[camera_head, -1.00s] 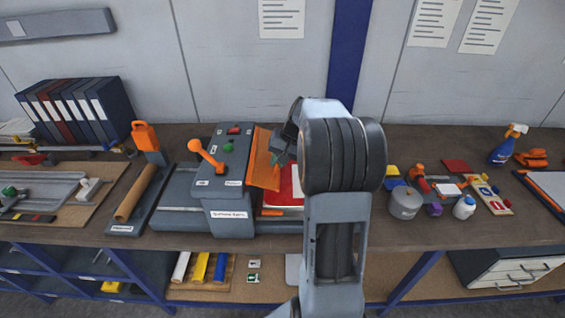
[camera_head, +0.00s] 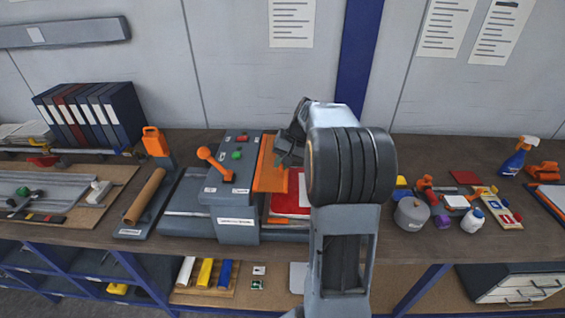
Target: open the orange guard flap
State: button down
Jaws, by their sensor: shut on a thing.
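The orange guard flap (camera_head: 268,166) is a tilted orange panel on the right side of a grey machine (camera_head: 236,190) with an orange lever (camera_head: 214,163). It stands raised above a red and white sheet (camera_head: 291,196) on the machine's bed. My gripper (camera_head: 284,158) is at the flap's upper right edge, with its jaws shut there on the flap. My wrist and arm hide the right end of the machine and part of the gripper.
A brown roll (camera_head: 145,197) lies on a holder left of the machine. A blue spray bottle (camera_head: 515,158) stands farther right.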

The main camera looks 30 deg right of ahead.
jog(key=shift+a, duration=0.1)
jog(key=c, duration=1.2)
grip_release()
jog(key=b+v, duration=0.1)
jog(key=v, duration=1.3)
jog(key=shift+a+f, duration=0.1)
